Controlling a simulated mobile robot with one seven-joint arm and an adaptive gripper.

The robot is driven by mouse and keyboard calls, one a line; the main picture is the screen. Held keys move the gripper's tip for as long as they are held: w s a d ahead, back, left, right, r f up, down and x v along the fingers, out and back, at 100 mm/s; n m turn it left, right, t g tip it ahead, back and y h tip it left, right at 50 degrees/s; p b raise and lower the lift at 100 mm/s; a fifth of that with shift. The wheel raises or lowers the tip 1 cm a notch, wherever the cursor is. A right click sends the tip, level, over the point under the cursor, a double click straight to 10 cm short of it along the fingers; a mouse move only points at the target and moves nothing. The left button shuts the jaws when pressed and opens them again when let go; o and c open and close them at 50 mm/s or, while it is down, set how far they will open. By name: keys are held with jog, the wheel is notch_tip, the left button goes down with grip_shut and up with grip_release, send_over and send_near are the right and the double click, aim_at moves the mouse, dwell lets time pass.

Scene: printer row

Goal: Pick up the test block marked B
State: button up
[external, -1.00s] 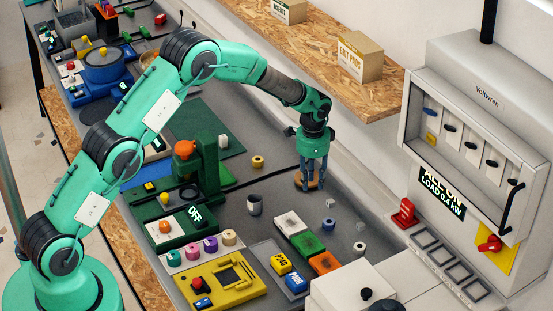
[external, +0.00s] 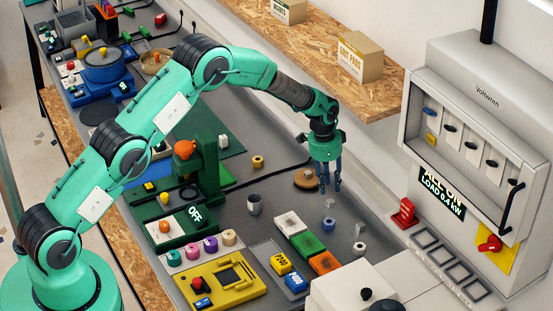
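A round brown disc (external: 306,179) sits left of my gripper. The grey Voltwren cabinet (external: 470,130) rises at right, and an OSB shelf (external: 335,80) runs behind.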

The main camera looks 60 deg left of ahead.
aim_at(331, 201)
jog(key=shift+w+f, duration=0.1)
jog(key=shift+f, duration=0.55)
jog(key=shift+w+d+f, duration=0.1)
jog(key=shift+w+f, duration=0.05)
jog(key=shift+f, duration=1.1)
jog(key=shift+w+d+f, duration=0.1)
jog(key=shift+f, duration=1.15)
jog(key=shift+c, duration=0.4)
jog(key=c, duration=0.6)
